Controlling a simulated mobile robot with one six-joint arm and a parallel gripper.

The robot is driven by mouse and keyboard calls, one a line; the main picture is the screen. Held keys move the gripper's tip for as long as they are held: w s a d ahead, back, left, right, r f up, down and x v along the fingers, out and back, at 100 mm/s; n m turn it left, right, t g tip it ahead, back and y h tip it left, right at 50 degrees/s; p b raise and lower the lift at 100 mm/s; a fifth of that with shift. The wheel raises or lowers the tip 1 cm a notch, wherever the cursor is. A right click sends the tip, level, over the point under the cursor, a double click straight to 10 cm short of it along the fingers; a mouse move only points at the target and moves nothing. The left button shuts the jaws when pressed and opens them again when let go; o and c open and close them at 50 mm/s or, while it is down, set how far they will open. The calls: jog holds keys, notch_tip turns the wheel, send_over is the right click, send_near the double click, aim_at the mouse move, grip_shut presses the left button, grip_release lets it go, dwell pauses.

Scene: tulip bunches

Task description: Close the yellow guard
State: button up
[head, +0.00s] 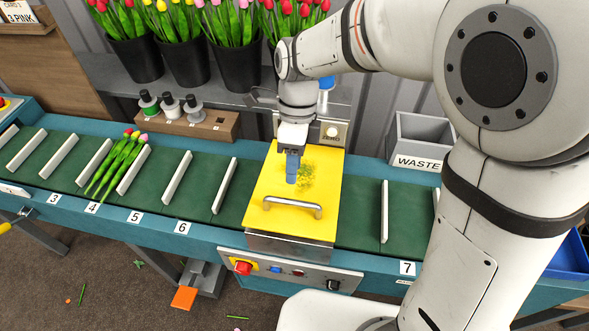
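The yellow guard (262,184) is a flat panel with a silver bar handle (292,206) near its front edge. It covers the belt between the labels 6 and 7, above a grey metal housing (290,246). I cannot tell whether a gap is left under its front edge. A patch of green and yellow specks shows on the panel's middle. My gripper (292,179) points down in front of the panel, just behind the handle and apart from it in the picture. No held thing shows.
A green belt with white dividers (177,177) runs left and right of the guard; a tulip bunch (118,163) lies near label 4. A control panel (290,271) is below the guard. A grey WASTE bin (420,138), spools (170,105) and black tulip buckets (236,64) stand behind.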

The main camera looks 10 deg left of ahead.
send_over(292, 209)
notch_tip(292, 209, down, 8)
jog(key=shift+r, duration=0.25)
grip_shut()
dwell(0.3)
